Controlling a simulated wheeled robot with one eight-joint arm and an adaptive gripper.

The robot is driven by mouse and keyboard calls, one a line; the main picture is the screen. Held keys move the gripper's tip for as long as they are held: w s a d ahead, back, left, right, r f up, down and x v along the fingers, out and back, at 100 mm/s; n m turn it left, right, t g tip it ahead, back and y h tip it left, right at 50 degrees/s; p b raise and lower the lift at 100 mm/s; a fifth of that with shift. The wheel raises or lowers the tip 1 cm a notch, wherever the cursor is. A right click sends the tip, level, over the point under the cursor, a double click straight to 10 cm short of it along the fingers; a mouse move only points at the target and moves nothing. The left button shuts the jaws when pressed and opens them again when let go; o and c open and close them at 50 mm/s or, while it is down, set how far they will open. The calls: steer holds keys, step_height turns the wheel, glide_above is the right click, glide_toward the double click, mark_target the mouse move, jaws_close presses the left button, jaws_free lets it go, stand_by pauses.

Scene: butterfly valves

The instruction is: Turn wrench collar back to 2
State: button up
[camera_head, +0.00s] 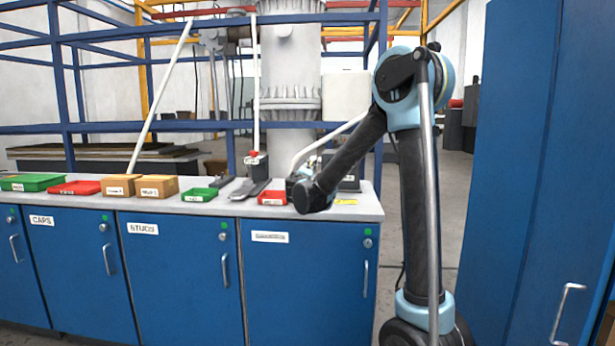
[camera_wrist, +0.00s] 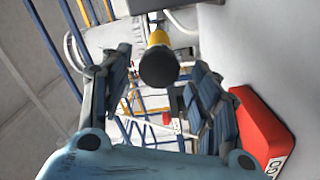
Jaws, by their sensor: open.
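In the wrist view, a black round-ended part (camera_wrist: 158,68) with a yellow band (camera_wrist: 158,38) behind it points toward the camera. It appears between the two fingers of my gripper (camera_wrist: 160,88), which are spread wide, with visible gaps on both sides. I cannot tell how deep it sits between them. No numbers or marks can be read on it, and I cannot tell for sure if it is the wrench collar. In the head view my gripper (camera_head: 299,178) is low over the bench's right end, mostly hidden by my arm.
A labelled red bin lies on the grey bench top (camera_head: 226,208), close beside one finger; it shows in the wrist view (camera_wrist: 262,130) and head view (camera_head: 272,198). A green tray (camera_head: 199,195) and cardboard boxes (camera_head: 156,187) stand left. Blue rails (camera_head: 200,127) cross behind the bench.

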steer(key=s, duration=0.9)
steer(key=shift+s+a, duration=0.2)
steer(key=shift+f, duration=0.1)
steer(key=s+d+f+m+g+h, duration=0.25)
steer(key=s+d, duration=0.25)
steer(key=d, duration=0.4)
steer(key=s+d+f+m+g+h, duration=0.1)
steer(key=s+d+f+m+g, duration=0.25)
steer(key=d, duration=0.65)
steer(key=s+d+f+m+g+h, duration=0.1)
steer(key=s+d+f+m+g, duration=0.25)
steer(key=d, duration=0.55)
steer(key=s+f+m+g+y, duration=0.1)
steer(key=s+f+g, duration=0.1)
steer(key=s+f, duration=0.3)
steer(key=s+f+g+y, duration=0.2)
steer(key=s+f, duration=0.3)
steer(key=s, duration=0.8)
steer(key=s+f+m+g+y, duration=0.1)
steer(key=s+f+g+y, duration=0.1)
steer(key=s+f, duration=0.3)
steer(key=s, duration=0.4)
steer(key=shift+d+m, duration=0.35)
steer(key=shift+y, duration=0.25)
